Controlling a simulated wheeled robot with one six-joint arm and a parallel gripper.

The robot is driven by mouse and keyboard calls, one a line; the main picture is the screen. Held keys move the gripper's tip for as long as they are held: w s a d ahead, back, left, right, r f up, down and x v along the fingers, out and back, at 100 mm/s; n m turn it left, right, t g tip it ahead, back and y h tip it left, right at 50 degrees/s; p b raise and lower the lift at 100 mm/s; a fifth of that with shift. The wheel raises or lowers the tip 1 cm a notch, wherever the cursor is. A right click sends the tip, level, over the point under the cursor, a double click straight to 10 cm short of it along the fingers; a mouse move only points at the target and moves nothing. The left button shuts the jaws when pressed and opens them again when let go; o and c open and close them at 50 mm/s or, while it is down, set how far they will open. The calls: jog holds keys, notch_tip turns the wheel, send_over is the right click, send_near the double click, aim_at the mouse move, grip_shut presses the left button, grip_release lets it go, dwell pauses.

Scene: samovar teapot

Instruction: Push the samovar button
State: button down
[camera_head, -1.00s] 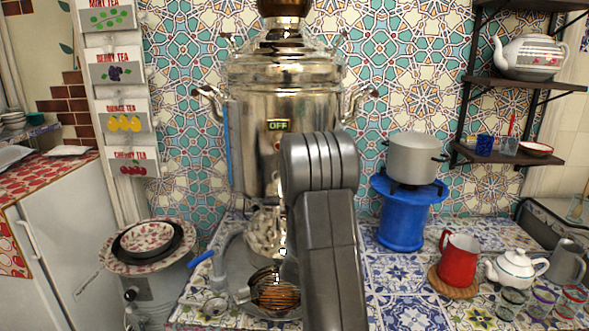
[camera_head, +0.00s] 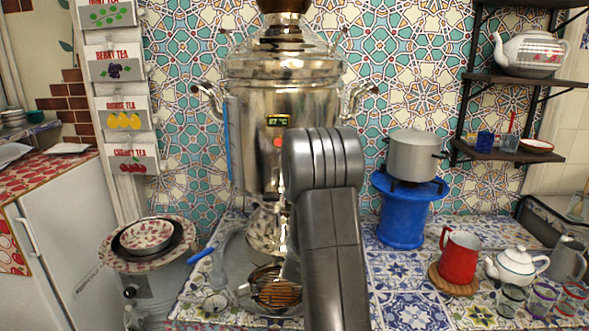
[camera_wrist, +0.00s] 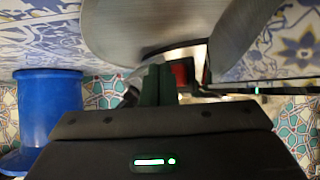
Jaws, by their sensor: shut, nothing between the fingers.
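The shiny metal samovar (camera_head: 255,125) stands on the tiled counter in the middle of the head view. Its small display (camera_head: 278,121) is lit with green characters that look like a number. The round red samovar button (camera_head: 278,142) is just below, clear of my arm in this picture. My arm covers the samovar's lower right front, and my gripper is hidden behind it there. In the wrist view the dark fingers of my gripper (camera_wrist: 158,85) are together and empty, close to curved metal surfaces. A small red patch shows beside them; I cannot tell what it is.
A blue stand (camera_head: 402,215) with a metal pot (camera_head: 412,155) is right of the samovar. A red mug (camera_head: 458,258), a white teapot (camera_head: 516,266) and several glasses are at the front right. A patterned bowl (camera_head: 146,236) is at the left.

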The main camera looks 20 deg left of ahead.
jog(key=s+d+b, duration=0.2)
jog(key=d+b, duration=0.1)
jog(key=shift+s+f, duration=0.2)
jog(key=shift+s, duration=0.05)
jog(key=shift+s+d+r+b, duration=0.2)
jog(key=shift+s+d+b, duration=0.45)
jog(key=shift+s+d, duration=0.1)
dwell(0.5)
